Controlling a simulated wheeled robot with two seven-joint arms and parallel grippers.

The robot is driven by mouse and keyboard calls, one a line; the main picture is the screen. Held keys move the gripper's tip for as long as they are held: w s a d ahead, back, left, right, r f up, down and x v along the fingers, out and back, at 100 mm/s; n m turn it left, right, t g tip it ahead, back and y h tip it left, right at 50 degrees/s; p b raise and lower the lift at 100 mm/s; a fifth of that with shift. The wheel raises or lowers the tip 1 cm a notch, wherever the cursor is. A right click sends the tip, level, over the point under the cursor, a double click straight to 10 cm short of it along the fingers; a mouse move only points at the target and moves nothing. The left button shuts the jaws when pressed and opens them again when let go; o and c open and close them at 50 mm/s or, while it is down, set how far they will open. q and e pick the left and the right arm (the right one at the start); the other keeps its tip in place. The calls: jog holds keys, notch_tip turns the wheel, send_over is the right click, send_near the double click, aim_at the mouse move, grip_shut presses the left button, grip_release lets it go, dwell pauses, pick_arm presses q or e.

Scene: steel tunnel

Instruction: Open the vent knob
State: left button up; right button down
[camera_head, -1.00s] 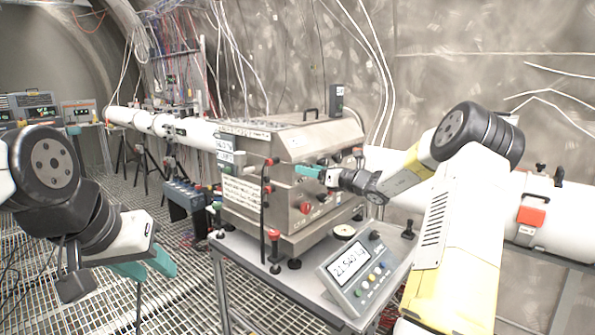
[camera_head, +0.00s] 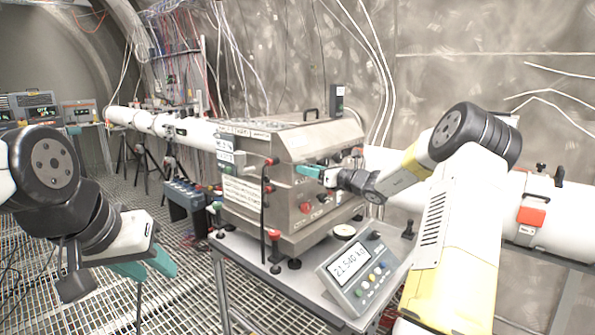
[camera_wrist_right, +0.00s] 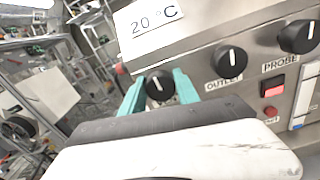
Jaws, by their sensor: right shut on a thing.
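A black round knob (camera_wrist_right: 159,86) with a white pointer line sits on the front panel of the steel box (camera_head: 285,165). My right gripper (camera_wrist_right: 160,90) is shut on this knob, one teal finger on each side. The pointer stands close to upright in the wrist picture, tilted a little. Its label is hidden, so I cannot read whether it says vent. In the head view my right gripper (camera_head: 312,172) is at the box front and covers the knob. My left gripper (camera_head: 148,270) hangs at the left, fingers apart and empty, away from the box.
Knobs labelled OUTLET (camera_wrist_right: 229,61) and PROBE (camera_wrist_right: 298,37) sit right of the held knob, with a red switch (camera_wrist_right: 272,88) below. A display console (camera_head: 355,273) stands on the table before the box.

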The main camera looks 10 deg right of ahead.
jog(key=n, duration=0.4)
jog(key=shift+n, duration=0.3)
jog(key=n, duration=0.4)
jog(key=shift+s+a, duration=0.1)
jog(key=n, duration=0.8)
jog(key=shift+f+n, duration=0.15)
jog(key=shift+n, duration=0.15)
jog(key=n, duration=0.3)
jog(key=shift+n, duration=0.4)
jog(key=n, duration=0.3)
jog(key=shift+f, duration=0.1)
jog(key=n, duration=0.4)
jog(key=shift+f, duration=0.1)
jog(key=shift+n, duration=1.9)
jog(key=shift+f, duration=0.1)
